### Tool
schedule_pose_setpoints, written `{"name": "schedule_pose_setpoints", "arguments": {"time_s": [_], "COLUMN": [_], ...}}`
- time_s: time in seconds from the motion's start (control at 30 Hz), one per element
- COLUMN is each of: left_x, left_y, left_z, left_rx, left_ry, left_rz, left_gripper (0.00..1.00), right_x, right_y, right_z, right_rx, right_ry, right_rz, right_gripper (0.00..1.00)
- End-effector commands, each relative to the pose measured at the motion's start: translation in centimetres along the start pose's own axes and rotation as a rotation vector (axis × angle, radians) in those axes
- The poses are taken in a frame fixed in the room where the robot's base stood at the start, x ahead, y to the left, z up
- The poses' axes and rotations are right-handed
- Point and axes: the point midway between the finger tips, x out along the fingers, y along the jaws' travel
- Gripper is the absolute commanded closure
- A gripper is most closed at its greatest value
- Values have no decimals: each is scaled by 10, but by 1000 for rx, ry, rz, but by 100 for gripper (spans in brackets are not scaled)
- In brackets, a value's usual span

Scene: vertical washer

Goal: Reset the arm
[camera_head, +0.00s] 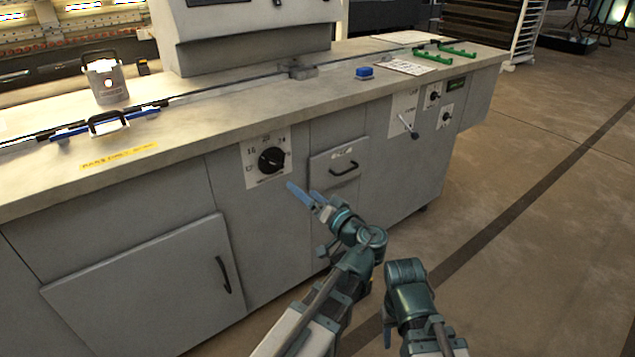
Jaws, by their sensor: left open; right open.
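My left gripper (308,196) reaches up from the bottom centre. Its blue-tipped fingers are open and empty, in front of the grey cabinet just below the black rotary dial (271,160). I cannot tell its exact gap to the panel. My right arm is folded at the lower right of the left arm. Its gripper (387,333) points down, and only a bluish fingertip shows beside the arm; the rest is hidden. No object shows in it.
The long grey cabinet (140,280) has a door, a small drawer (340,165) and a lever (408,127). On its counter (220,110) are a blue button (364,73), green handles (445,52) and a lantern-like canister (104,78). The floor (550,230) at right is clear.

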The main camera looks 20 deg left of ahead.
Motion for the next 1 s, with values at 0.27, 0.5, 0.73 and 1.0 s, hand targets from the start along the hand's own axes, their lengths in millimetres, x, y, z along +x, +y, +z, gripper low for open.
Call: {"name": "schedule_pose_setpoints", "arguments": {"time_s": [0.27,0.5,0.73,1.0], "left_x": [12,-24,-65,-104], "left_y": [12,42,60,72], "left_z": [95,189,218,224], "left_rx": [75,148,159,141], "left_ry": [-363,-757,-923,-1005], "left_rz": [164,518,803,1062], "left_gripper": [0,0,0,0], "right_x": [0,0,0,0], "right_y": [0,0,0,0], "right_z": [0,0,0,0], "right_rx": [0,0,0,0], "right_ry": [0,0,0,0], "right_rz": [0,0,0,0], "right_gripper": [50,50,50,50]}}
